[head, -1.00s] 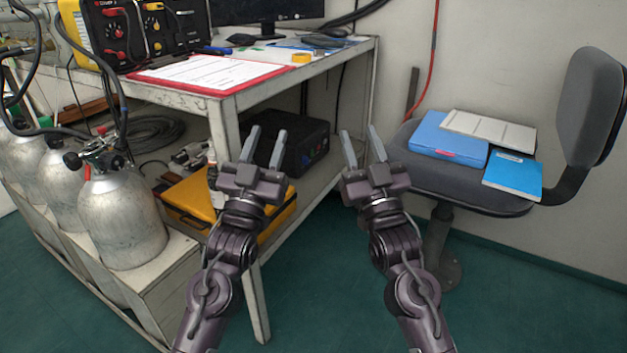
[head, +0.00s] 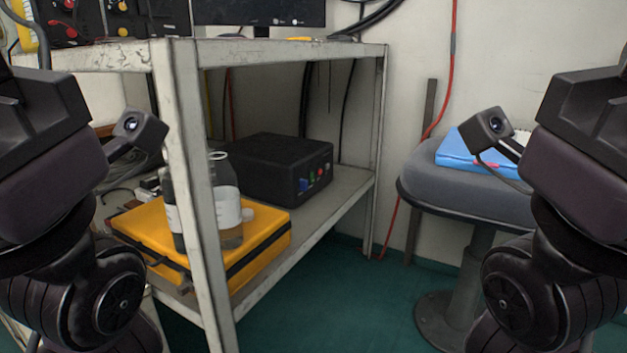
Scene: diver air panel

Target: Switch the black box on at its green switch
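The black box (head: 272,165) sits on the lower shelf of the white bench. Its front panel faces right and carries a small green switch (head: 312,177) between a blue part and a red one. The switch is too small to tell its position. The dark housing of my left gripper (head: 40,115) is at the left edge of the head view, and that of my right gripper (head: 590,110) at the right edge. Both are well apart from the box. The fingers of both are not visible, so their opening is hidden.
The bench's front leg (head: 190,180) stands left of the box. A yellow case (head: 265,262) with glass bottles (head: 226,205) lies before it on the shelf (head: 335,205). A grey chair (head: 470,190) with a blue folder (head: 458,152) stands right; the floor between is clear.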

